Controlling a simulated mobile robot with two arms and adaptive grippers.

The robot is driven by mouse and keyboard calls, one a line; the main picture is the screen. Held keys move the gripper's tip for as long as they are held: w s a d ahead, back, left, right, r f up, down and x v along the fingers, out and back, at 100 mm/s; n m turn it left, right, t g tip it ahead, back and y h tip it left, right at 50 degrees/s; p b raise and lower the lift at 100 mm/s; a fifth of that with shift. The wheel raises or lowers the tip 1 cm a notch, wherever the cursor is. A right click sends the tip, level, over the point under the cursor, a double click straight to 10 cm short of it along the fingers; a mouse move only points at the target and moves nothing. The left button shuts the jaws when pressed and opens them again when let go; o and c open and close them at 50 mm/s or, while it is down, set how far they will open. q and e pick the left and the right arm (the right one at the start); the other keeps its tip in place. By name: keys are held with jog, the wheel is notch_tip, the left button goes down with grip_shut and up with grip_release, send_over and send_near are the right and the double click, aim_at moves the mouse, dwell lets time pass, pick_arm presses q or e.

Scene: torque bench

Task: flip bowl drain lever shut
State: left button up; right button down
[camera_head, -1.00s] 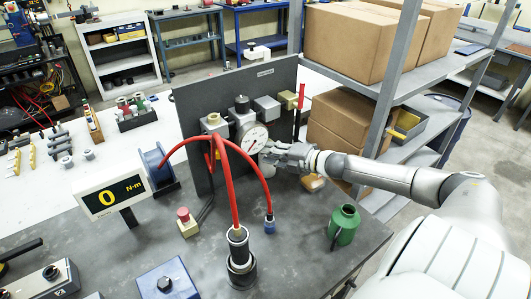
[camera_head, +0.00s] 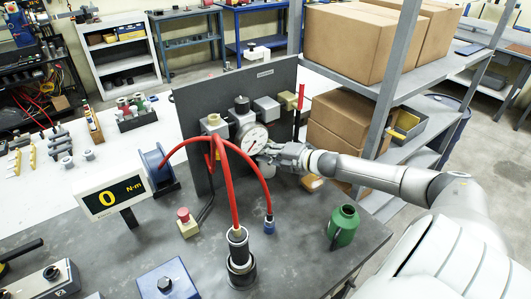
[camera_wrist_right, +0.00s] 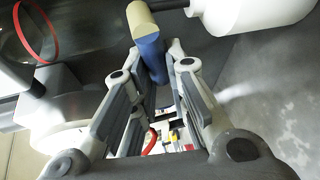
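My right gripper (camera_head: 266,150) is at the right of the dark upright panel (camera_head: 185,105), close beside the white round gauge (camera_head: 252,139). In the right wrist view, a blue lever-like piece with a cream end (camera_wrist_right: 150,45) lies between the fingertips of my right gripper (camera_wrist_right: 160,62). I take it for the drain lever. The fingers stand apart around it; whether both touch it cannot be told. In the head view this piece is hidden by the hand. A white cylinder (camera_wrist_right: 250,12) shows at the top right of the wrist view. My left gripper is not in view.
Red hoses (camera_head: 233,195) arch in front of the panel. A green can (camera_head: 343,226) stands on the bench below my right forearm. A digital readout (camera_head: 111,196) shows 0 N-m at left. Grey shelving with cardboard boxes (camera_head: 350,42) stands behind my arm.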

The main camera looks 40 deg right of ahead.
jog(key=shift+r+m+t+y+b, duration=0.3)
jog(key=shift+r+m+t+b, duration=0.1)
jog(key=shift+m, duration=0.5)
jog(key=c, duration=1.7)
grip_release()
